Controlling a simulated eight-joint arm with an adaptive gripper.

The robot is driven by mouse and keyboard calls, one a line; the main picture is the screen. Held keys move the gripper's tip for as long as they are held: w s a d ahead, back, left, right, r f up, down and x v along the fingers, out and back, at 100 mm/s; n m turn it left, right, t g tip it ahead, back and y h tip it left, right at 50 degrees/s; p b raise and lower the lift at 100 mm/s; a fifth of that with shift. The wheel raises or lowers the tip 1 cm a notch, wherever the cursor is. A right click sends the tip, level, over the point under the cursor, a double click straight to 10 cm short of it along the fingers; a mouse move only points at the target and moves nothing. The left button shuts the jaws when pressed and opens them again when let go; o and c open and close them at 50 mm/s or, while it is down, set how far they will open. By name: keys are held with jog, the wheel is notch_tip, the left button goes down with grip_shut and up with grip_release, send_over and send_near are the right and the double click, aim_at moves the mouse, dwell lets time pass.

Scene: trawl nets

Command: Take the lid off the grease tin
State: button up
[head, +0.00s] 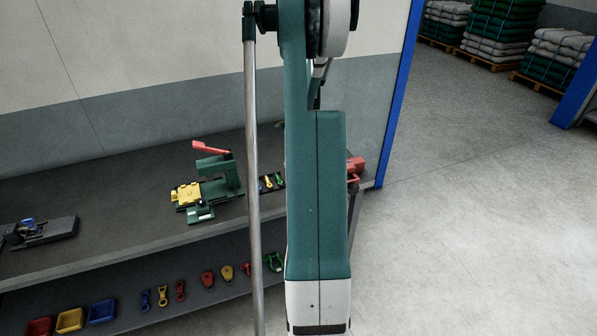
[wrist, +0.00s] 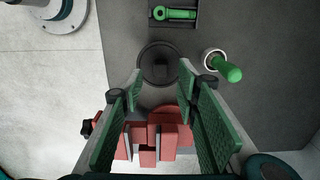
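In the head view my own arm hides the tin and the gripper.
A green-handled tool in a white round holder (wrist: 224,66) stands close right of the tin. A tray with a green shackle (wrist: 176,13) lies beyond it. A red blocky device (wrist: 152,138) shows between the finger bases. A green fixture with a yellow block (head: 187,194) stands farther left on the bench.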

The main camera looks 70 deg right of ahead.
jog(key=shift+f, duration=2.45)
jog(key=shift+c, duration=0.4)
jog(key=c, duration=0.9)
